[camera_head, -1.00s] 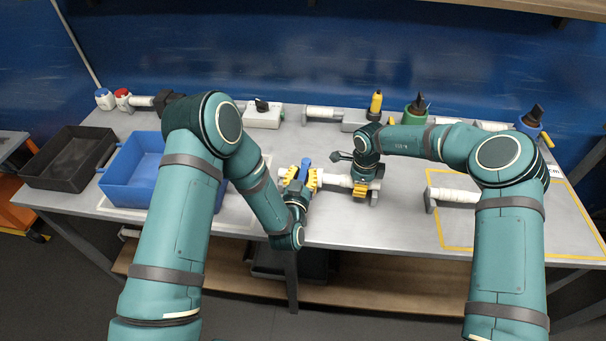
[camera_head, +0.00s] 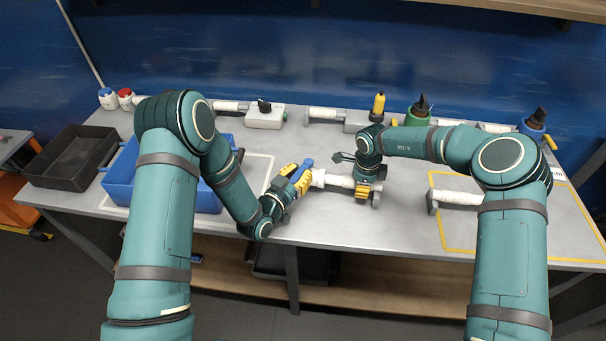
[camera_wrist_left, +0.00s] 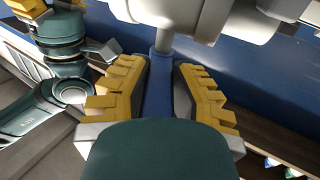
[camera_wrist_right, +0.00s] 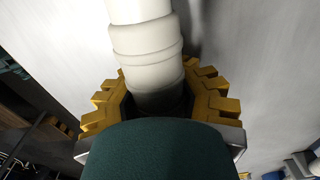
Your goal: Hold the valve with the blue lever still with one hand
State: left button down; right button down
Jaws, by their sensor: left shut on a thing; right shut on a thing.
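The valve with the blue lever (camera_head: 307,162) is at the front middle of the table, with a white pipe body (camera_head: 338,181) running right from it. My left gripper (camera_head: 296,178) is shut on the blue lever; the left wrist view shows the lever (camera_wrist_left: 158,90) between the yellow fingers, beneath the white valve body (camera_wrist_left: 185,15). My right gripper (camera_head: 363,189) is shut around the white pipe (camera_wrist_right: 147,50) of the valve, seen between its yellow fingers in the right wrist view. My right wrist partly hides the pipe's right end in the head view.
A blue bin (camera_head: 122,178) and a black bin (camera_head: 48,171) stand at the left. A yellow-outlined area (camera_head: 500,233) is at the right.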

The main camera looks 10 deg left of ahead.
pick_arm(q)
jog(key=shift+w+a+f+m+g+h, duration=0.1)
jog(key=shift+w+a+m+g+h, duration=0.15)
jog(key=shift+m+g+h, duration=0.6)
jog(key=shift+w+a+m+g+h, duration=0.1)
jog(key=shift+a+m+g+h, duration=0.2)
jog(key=shift+m+g+h, duration=0.55)
jog(key=shift+w+a+f+m+g+h, duration=0.1)
jog(key=shift+w+a+m+g+h, duration=0.3)
jog(key=shift+h, duration=0.7)
jog(key=shift+s+d+m+g, duration=0.15)
jog(key=shift+s+m+g, duration=0.05)
jog(key=shift+m+g, duration=0.1)
jog(key=c, duration=0.8)
grip_release()
jog(key=shift+r, duration=0.1)
jog(key=v, duration=1.2)
jog(key=shift+f, duration=0.25)
